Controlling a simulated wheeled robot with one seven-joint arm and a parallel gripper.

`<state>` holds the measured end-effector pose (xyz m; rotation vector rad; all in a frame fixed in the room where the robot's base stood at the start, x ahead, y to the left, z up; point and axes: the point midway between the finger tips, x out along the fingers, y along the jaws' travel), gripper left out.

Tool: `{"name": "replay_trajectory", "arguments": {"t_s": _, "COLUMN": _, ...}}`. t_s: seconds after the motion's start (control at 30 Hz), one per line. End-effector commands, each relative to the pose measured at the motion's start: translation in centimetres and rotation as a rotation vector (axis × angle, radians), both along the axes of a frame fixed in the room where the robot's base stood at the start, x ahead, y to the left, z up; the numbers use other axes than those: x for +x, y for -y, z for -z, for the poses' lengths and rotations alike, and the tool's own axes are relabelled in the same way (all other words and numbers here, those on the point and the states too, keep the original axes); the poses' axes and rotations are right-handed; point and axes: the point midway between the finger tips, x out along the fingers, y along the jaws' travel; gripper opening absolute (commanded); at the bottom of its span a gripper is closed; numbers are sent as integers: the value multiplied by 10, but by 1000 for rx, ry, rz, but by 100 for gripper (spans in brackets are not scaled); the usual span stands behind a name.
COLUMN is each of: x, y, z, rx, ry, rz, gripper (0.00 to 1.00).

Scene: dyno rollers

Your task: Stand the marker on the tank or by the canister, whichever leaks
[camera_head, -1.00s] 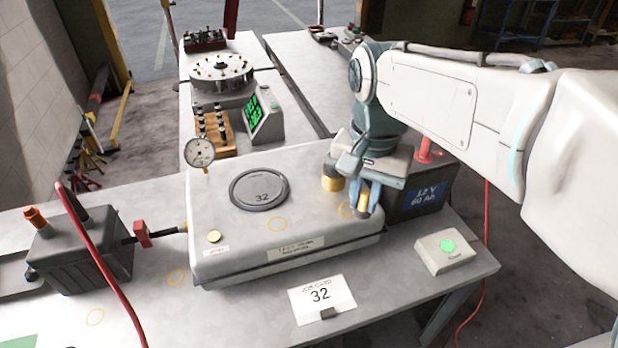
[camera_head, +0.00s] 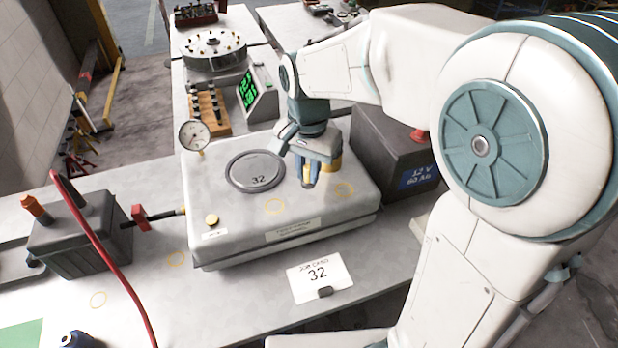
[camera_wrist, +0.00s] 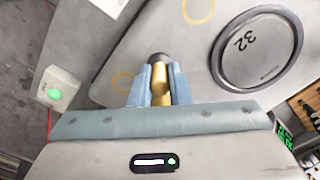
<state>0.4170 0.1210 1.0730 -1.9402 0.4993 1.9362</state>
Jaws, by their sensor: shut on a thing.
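The marker (camera_wrist: 160,88) looks like a brass-yellow piece with a dark end in the wrist view. My gripper (camera_head: 308,183) is shut on it, one blue finger on each side, over the right half of the tank. Whether the marker touches the tank top cannot be told. The tank (camera_head: 225,240) is a pale box with a round lid marked 32 and yellow rings (camera_head: 275,205) on top. A dark grey box (camera_head: 75,248) with an orange cap, seemingly the canister, stands left of it, joined through a red-handled valve (camera_head: 139,216). No leak is visible.
A dial gauge (camera_head: 194,136) stands at the tank's far left; its reading is illegible. A battery (camera_head: 390,150) stands at right, a job card (camera_head: 319,278) in front.

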Motion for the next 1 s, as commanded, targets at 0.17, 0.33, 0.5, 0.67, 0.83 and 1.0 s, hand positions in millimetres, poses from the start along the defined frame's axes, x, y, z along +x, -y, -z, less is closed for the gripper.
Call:
{"name": "replay_trajectory", "arguments": {"t_s": 0.17, "x": -1, "y": 1, "z": 26, "rx": -2, "ry": -7, "rz": 1, "gripper": 0}}
{"name": "replay_trajectory", "arguments": {"t_s": 0.33, "x": -1, "y": 1, "z": 38, "rx": -1, "ry": -3, "rz": 1, "gripper": 0}}
{"name": "replay_trajectory", "arguments": {"t_s": 0.5, "x": 0, "y": 1, "z": 38, "rx": 0, "ry": -1, "rz": 1, "gripper": 0}}
{"name": "replay_trajectory", "arguments": {"t_s": 0.67, "x": -1, "y": 1, "z": 42, "rx": 0, "ry": -1, "rz": 1, "gripper": 0}}
{"name": "replay_trajectory", "arguments": {"t_s": 0.83, "x": -1, "y": 1, "z": 41, "rx": 0, "ry": -1, "rz": 1, "gripper": 38}}
{"name": "replay_trajectory", "arguments": {"t_s": 1.0, "x": -1, "y": 1, "z": 41, "rx": 0, "ry": -1, "rz": 1, "gripper": 38}}
